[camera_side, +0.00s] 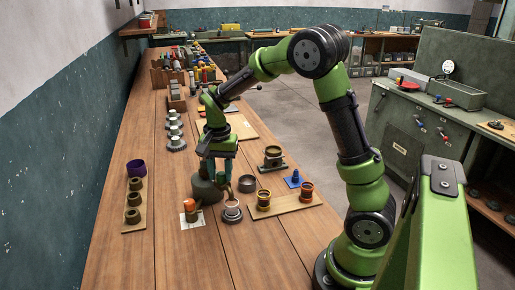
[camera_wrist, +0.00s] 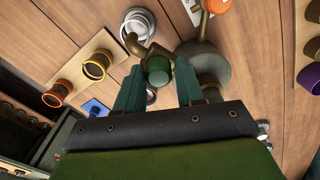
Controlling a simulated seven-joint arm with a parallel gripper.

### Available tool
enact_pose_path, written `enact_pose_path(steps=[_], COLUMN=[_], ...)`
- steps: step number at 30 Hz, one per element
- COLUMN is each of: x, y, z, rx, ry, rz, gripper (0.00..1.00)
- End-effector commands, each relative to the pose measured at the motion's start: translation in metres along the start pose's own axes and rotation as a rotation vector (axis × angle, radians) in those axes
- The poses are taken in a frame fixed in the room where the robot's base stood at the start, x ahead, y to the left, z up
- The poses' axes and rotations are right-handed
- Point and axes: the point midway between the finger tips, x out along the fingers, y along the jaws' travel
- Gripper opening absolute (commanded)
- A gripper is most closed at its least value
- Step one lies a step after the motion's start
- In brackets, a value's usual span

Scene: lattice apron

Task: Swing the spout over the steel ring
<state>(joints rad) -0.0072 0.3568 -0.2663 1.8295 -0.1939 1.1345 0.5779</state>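A grey dome-shaped base (camera_side: 207,191) stands on the bench below my gripper (camera_side: 217,157). It also shows in the wrist view (camera_wrist: 208,68). A brass spout (camera_wrist: 135,46) reaches from beside the base, with a green knob (camera_wrist: 158,69) on it. The bright steel ring (camera_side: 232,212) stands on a base in front of the spout. In the wrist view the spout's tip overlaps the near edge of this ring (camera_wrist: 140,14); the height gap is unclear.
A plain dark grey ring (camera_side: 247,183) lies just behind. A board with yellow (camera_side: 263,200) and orange (camera_side: 306,190) cups stands to the right. An orange-topped piece (camera_side: 190,205) on a white card stands to the left. A purple cup (camera_side: 135,168) is farther left.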

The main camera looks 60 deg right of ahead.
Motion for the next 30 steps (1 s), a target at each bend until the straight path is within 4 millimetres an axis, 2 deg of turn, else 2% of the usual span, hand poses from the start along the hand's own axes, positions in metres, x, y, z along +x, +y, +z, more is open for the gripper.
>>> enact_pose_path(steps=[1,3,11,16,20,30], x=[0.0,0.0,0.001,-0.01,-0.034,-0.117], y=[0.0,0.0,0.001,0.0,0.0,0.0], z=[0.0,0.0,0.0,-0.001,-0.001,0.0], rx=[-0.001,-0.002,-0.003,-0.003,-0.003,-0.002], ry=[0.0,0.0,0.001,0.002,0.003,0.003], rz=[0.0,0.0,0.002,0.0,-0.003,-0.003], gripper=[0.46,0.57,0.57,0.57,0.57,0.57])
